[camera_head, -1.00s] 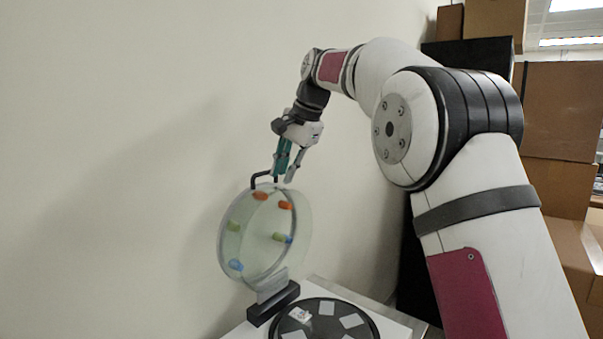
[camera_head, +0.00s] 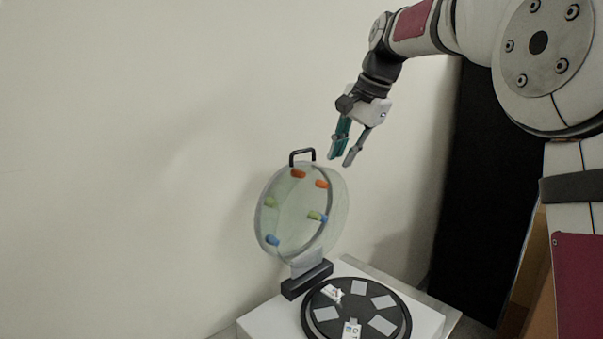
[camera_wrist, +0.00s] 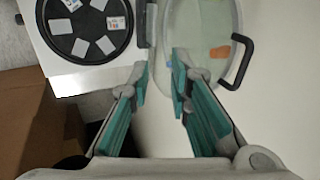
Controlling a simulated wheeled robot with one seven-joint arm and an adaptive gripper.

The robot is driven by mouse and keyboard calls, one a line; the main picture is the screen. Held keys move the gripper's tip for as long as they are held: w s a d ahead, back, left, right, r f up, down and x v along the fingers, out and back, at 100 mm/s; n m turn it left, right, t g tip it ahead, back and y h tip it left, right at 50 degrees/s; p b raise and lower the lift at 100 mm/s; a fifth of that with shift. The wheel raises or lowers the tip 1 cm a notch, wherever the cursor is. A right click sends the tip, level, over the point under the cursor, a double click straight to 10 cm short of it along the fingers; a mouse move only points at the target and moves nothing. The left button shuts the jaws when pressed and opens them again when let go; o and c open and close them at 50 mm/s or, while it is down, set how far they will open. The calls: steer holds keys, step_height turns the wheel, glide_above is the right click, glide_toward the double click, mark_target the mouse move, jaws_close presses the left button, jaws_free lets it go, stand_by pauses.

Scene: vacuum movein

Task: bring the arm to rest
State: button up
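My gripper (camera_head: 340,160) hangs above and to the right of the clear round lid, with its two teal-padded fingers apart and nothing between them. In the wrist view my gripper (camera_wrist: 160,75) also shows its fingers spread. The lid (camera_head: 290,225) stands upright, slightly tilted, in a dark holder (camera_head: 307,279). It has a black handle (camera_head: 302,153) on top and orange, green and blue pieces on it. The handle also shows in the wrist view (camera_wrist: 246,62), to the right of the fingers and apart from them.
A black round plate (camera_head: 356,310) with pale squares and small labelled packets lies on a white table (camera_head: 262,322) in front of the lid. A wall stands behind. A tall black panel (camera_head: 475,190) and brown boxes (camera_head: 540,270) are at the right. The air left of the lid is clear.

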steer(key=s+d+n, duration=0.1)
steer(key=s+n, duration=0.2)
steer(key=s, duration=0.8)
steer(key=s+d+f+n+h, duration=0.1)
steer(key=s+f+n, duration=0.1)
steer(key=s+f, duration=0.3)
steer(key=s+d+f+n+h, duration=0.1)
steer(key=s+f, duration=0.3)
steer(key=s, duration=0.9)
steer(key=s+d+f+n, duration=0.1)
steer(key=s+f+n, duration=0.2)
steer(key=s, duration=0.6)
step_height(320, 180, down, 3)
steer(key=shift+s+r+n+t+h, duration=0.2)
steer(key=shift+n+t+h, duration=0.1)
steer(key=shift+n+h, duration=0.1)
